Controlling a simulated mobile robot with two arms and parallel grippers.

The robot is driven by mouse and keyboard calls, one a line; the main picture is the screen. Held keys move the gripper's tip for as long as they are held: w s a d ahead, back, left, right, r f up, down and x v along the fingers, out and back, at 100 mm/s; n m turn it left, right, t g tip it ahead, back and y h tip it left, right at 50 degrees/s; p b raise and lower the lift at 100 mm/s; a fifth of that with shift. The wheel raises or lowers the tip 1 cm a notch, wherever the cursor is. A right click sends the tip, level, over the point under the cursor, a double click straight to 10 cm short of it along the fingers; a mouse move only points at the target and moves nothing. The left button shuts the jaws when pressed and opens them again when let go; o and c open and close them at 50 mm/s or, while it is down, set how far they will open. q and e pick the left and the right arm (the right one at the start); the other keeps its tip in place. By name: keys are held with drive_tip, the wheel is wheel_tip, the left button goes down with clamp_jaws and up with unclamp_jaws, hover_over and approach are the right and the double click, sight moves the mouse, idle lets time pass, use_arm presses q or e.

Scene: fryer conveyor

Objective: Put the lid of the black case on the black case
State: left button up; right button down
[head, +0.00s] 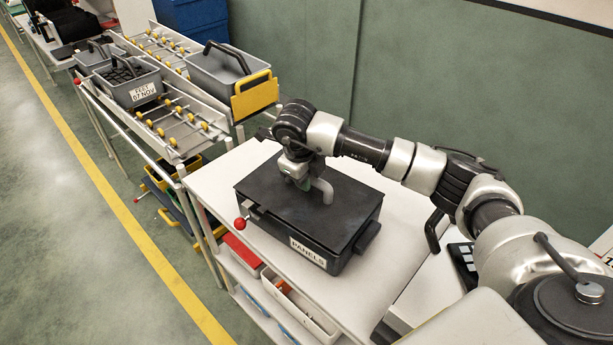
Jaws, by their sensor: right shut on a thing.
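The black case (335,262) stands on the white table and carries a "PANELS" label on its front. Its flat black lid (346,207) lies over the top of the case. I cannot tell whether the lid is fully seated all round. My right gripper (309,188) comes down from above onto the lid and is shut on its grey handle (325,190). The wrist hides part of the handle and the lid's back left area. My left gripper is not in view.
The white table (388,288) is clear around the case. A conveyor with yellow rollers (180,128) and grey totes (214,72) stands at the back left. Bins (301,308) sit on the shelf below.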

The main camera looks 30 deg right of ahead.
drive_tip(key=shift+f+b, duration=0.3)
drive_tip(key=shift+b, duration=0.05)
idle(0.3)
drive_tip(key=c, duration=0.6)
unclamp_jaws()
drive_tip(key=shift+r, duration=0.1)
drive_tip(key=shift+w+d+p+v, duration=0.1)
drive_tip(key=shift+d+p+v, duration=0.1)
drive_tip(key=shift+p+v, duration=0.7)
drive_tip(key=shift+w+d+p+v, duration=0.1)
drive_tip(key=shift+d+p+v, duration=0.25)
drive_tip(key=shift+v, duration=1)
drive_tip(key=shift+w+d+p+v, duration=0.1)
drive_tip(key=shift+p+v, duration=0.65)
drive_tip(key=shift+v, duration=0.35)
drive_tip(key=shift+r, duration=0.15)
